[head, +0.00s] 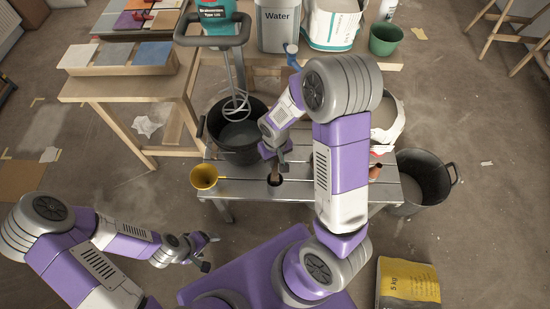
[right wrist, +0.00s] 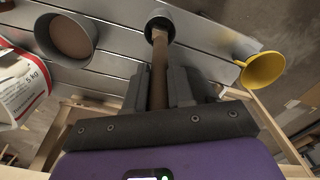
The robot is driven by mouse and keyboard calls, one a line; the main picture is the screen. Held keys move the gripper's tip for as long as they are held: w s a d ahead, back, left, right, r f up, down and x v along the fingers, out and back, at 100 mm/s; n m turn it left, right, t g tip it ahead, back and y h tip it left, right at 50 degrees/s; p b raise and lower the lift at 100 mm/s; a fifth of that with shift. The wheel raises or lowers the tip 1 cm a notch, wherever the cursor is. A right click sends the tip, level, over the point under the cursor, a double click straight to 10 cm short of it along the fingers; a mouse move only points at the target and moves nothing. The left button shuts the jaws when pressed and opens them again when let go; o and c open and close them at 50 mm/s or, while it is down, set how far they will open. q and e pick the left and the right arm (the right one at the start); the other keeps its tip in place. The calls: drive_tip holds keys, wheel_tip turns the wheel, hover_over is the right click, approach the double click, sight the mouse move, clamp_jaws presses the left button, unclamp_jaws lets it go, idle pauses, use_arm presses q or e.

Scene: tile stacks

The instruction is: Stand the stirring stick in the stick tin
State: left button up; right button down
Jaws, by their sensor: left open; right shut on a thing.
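The stirring stick (right wrist: 158,72) is brown and narrow. My right gripper (right wrist: 160,92) is shut on it, and the stick also shows in the head view (head: 275,171), pointing down. The stick tin (right wrist: 162,19) is a small round vessel with a dark inside, standing on the slatted bench; in the head view its dark mouth (head: 274,181) is at the stick's lower end. The stick's far end overlaps the tin's mouth; how deep it reaches I cannot tell. My left gripper (head: 208,252) is open and empty, low at the left, away from the bench.
A grey pot with brown contents (right wrist: 66,38) stands on the other side of the tin. A black bucket (head: 226,151) with a mixer is behind; another bucket (head: 421,181) is at the right.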

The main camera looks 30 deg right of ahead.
drive_tip(key=c, duration=0.9)
unclamp_jaws()
wheel_tip(320, 180, up, 8)
drive_tip(key=p, duration=0.2)
drive_tip(key=shift+f+p, duration=0.15)
drive_tip(key=shift+p, duration=0.2)
